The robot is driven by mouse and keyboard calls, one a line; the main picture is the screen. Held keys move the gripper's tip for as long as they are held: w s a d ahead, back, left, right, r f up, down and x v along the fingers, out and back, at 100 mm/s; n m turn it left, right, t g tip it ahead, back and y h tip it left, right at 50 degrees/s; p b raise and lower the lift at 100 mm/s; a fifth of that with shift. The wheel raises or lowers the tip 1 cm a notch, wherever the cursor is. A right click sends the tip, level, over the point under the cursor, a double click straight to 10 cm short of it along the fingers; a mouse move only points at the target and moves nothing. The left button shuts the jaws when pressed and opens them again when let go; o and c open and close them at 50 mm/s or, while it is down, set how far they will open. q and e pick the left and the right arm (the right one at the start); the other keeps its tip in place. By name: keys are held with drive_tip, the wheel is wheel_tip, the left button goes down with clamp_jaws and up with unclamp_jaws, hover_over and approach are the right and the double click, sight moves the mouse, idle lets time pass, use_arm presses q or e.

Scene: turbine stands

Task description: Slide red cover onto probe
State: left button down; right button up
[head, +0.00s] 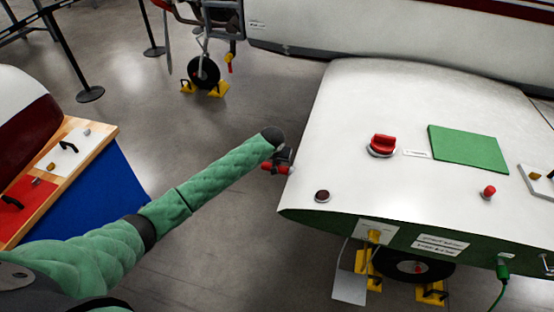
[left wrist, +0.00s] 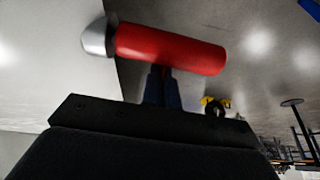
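The red cover (left wrist: 170,48) is a red cylinder lying crosswise at the fingertips of my left gripper (left wrist: 163,78) in the left wrist view. The fingers are close together on it, and their tips are hidden behind it. A rounded silver piece (left wrist: 97,37) meets the cover's left end; I cannot tell whether it is the probe or part of the cover. In the head view, my left gripper (head: 283,155) is beside the left edge of the white wing, with the red cover (head: 270,168) just below it. My right gripper is not in view.
The white wing (head: 350,110) carries a red knob (head: 382,145), a green mat (head: 468,149) and a small red-topped part (head: 488,191). A blue-sided workbench (head: 95,195) stands at left. Yellow-chocked wheels (head: 203,72) are behind. The floor between bench and wing is clear.

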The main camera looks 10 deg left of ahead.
use_arm(q)
drive_tip(key=shift+s+d, duration=0.15)
drive_tip(key=shift+d, duration=0.4)
drive_tip(key=c, duration=1.6)
unclamp_jaws()
drive_tip(key=shift+d, duration=0.2)
drive_tip(key=shift+a, duration=0.25)
drive_tip(key=shift+o, duration=0.8)
drive_tip(key=p+v, duration=0.5)
drive_tip(key=shift+a, duration=0.2)
drive_tip(key=shift+r, duration=0.15)
drive_tip(key=shift+v, duration=0.8)
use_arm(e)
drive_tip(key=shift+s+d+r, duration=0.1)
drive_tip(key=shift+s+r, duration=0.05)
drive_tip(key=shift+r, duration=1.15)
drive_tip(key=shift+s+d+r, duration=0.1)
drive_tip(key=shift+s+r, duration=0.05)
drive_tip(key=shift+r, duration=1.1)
